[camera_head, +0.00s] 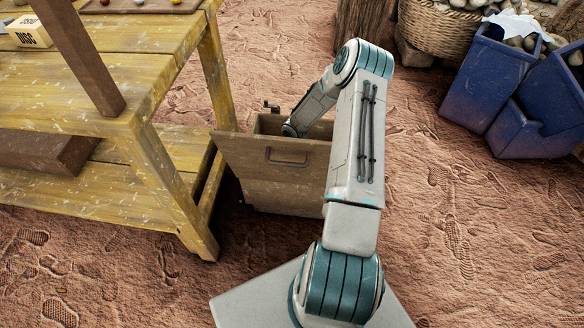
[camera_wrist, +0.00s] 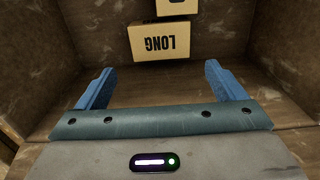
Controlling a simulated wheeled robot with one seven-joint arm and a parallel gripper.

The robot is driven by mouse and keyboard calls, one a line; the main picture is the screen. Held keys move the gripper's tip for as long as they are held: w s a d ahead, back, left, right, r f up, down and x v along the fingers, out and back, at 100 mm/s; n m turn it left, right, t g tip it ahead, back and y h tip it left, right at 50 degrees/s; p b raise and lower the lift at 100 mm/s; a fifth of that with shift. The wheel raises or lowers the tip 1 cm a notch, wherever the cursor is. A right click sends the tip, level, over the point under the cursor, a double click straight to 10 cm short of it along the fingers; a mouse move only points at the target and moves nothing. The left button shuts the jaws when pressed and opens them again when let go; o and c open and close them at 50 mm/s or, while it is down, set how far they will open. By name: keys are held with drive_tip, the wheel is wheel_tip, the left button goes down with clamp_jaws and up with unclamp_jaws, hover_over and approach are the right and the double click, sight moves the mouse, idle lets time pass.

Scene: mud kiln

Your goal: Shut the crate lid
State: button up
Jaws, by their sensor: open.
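The wooden crate (camera_head: 285,193) stands on the ground beside the yellow table, with its top open. Its lid (camera_head: 247,156), a panel with a metal handle, hangs outward at a slant over the near side.
The yellow wooden table (camera_head: 130,205) stands close on the left, its leg near the lid. A wicker basket (camera_head: 437,30) and blue bins (camera_head: 487,80) are at the upper right. Open reddish ground (camera_head: 450,240) lies to the right.

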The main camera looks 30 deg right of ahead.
drive_tip(key=shift+r, duration=0.35)
drive_tip(key=c, duration=0.5)
drive_tip(key=r+m, duration=0.1)
drive_tip(key=r, duration=0.1)
drive_tip(key=r+m, duration=0.1)
drive_tip(key=r, duration=0.2)
drive_tip(key=w+r+m+h, duration=0.1)
drive_tip(key=r, duration=0.2)
drive_tip(key=shift+w+d+r+m, duration=0.1)
drive_tip(key=shift+r+m, duration=0.05)
drive_tip(key=shift+m, duration=0.15)
clamp_jaws()
wheel_tip(320, 180, up, 30)
drive_tip(key=n+g+y+p, duration=0.3)
drive_tip(key=p, duration=1.3)
hover_over(285, 163)
drive_tip(key=s+a, duration=0.1)
drive_tip(key=s, duration=0.1)
drive_tip(key=b+x, duration=0.6)
drive_tip(key=x, duration=0.5)
drive_tip(key=shift+w+d+r+b, duration=0.25)
drive_tip(key=shift+w+d, duration=0.3)
drive_tip(key=shift+w, duration=0.35)
drive_tip(key=shift+w+d+r+b, duration=0.15)
drive_tip(key=shift+w+d+r, duration=0.1)
drive_tip(key=shift+w+d, duration=0.5)
